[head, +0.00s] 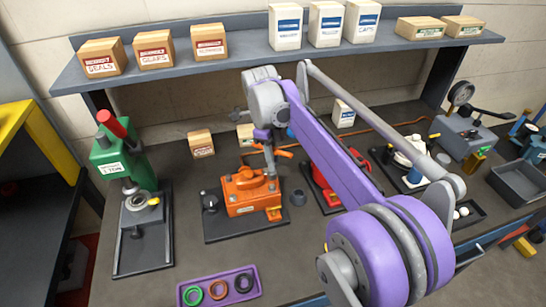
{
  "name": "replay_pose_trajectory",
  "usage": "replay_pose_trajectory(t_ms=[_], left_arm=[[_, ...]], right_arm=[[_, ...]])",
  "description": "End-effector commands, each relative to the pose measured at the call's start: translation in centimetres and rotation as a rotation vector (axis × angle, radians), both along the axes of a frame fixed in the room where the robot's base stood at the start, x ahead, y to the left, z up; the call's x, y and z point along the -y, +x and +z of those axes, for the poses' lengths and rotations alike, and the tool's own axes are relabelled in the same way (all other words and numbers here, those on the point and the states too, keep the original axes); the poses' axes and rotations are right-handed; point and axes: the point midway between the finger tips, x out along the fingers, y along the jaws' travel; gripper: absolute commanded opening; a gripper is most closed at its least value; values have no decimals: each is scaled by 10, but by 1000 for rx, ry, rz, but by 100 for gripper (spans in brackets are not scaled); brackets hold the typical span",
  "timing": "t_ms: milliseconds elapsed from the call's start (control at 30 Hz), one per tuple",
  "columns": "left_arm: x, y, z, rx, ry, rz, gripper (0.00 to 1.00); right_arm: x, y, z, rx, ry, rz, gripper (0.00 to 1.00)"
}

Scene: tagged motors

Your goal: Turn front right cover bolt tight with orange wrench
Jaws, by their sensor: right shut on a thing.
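The orange motor (252,196) sits on a dark base plate (224,230) in the middle of the bench, with a cover on top. My right gripper (270,165) points down from the end of my purple arm, just above and behind the motor's cover. It is shut on the orange wrench (284,153), whose orange bar shows beside the fingers. The front right cover bolt is too small to make out, and I cannot tell whether the wrench touches it. My left gripper is not in view.
A green press (124,165) stands left. A purple tray (220,289) with rings lies in front. A red motor (325,185) is partly behind my arm. A shelf (250,50) with boxes runs overhead.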

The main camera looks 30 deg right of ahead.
Motion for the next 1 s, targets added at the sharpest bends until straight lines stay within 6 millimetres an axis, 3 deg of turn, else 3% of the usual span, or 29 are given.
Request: replay_pose_trajectory(t_ms=[400, 1000], left_arm=[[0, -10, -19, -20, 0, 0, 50], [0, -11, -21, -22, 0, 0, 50]], right_arm=[[1, 0, -12, -1, -1, 668, 0], [1, 4, -21, 1, 0, 1574, 0]])
